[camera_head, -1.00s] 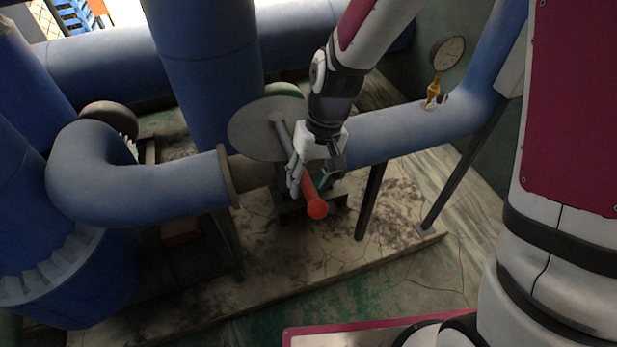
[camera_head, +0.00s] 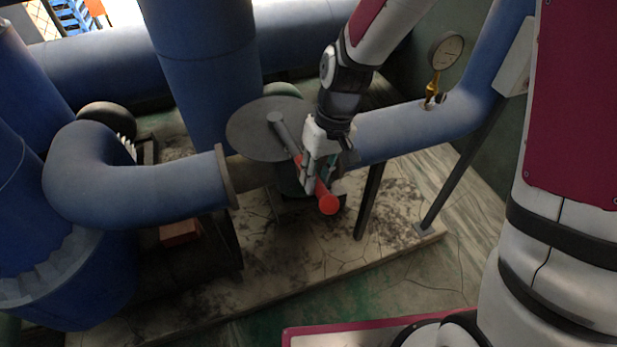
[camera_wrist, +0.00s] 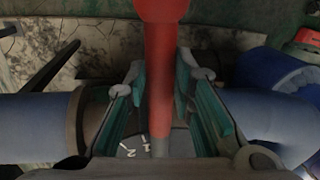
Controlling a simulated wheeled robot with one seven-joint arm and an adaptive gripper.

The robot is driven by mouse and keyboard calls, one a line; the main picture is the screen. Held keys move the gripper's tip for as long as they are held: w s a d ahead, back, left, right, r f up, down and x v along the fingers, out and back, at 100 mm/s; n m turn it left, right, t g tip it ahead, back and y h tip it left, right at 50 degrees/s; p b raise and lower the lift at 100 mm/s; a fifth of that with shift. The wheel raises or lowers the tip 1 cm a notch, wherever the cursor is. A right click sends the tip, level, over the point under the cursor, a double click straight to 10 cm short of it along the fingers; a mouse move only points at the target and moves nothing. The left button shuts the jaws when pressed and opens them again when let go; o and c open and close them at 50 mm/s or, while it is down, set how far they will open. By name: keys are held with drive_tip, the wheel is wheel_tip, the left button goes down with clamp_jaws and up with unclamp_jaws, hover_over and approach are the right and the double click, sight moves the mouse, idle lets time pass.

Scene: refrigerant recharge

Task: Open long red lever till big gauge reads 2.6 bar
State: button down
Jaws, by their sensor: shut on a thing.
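The long red lever (camera_head: 327,203) runs from a grey shaft on a round grey disc (camera_head: 255,128) toward the lower right and ends in a round red knob. My gripper (camera_head: 312,183) is shut on the lever, part way along its length. In the wrist view the red lever (camera_wrist: 161,75) passes between the two teal finger pads, and white digits show on the disc below. The big gauge (camera_head: 446,50) stands on a brass stem on the blue pipe at the upper right. Its needle is too small to read.
A blue pipe (camera_head: 408,128) runs right of the valve and a blue elbow pipe (camera_head: 130,190) left of it. Dark support legs (camera_head: 370,200) stand under the right pipe. The cracked concrete slab (camera_head: 290,250) in front is clear.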

drive_tip(key=w+d+n+g+h+b, duration=0.1)
drive_tip(key=w+d+n+b, duration=0.2)
drive_tip(key=w+d+n, duration=0.4)
drive_tip(key=shift+w+d+n, duration=0.4)
drive_tip(key=shift+w+d, duration=1.3)
drive_tip(key=shift+d, duration=0.5)
drive_tip(key=c, duration=1.4)
unclamp_jaws()
drive_tip(key=shift+o, duration=0.2)
wheel_tip(320, 180, up, 12)
drive_tip(key=w+d, duration=0.1)
drive_tip(key=w, duration=0.1)
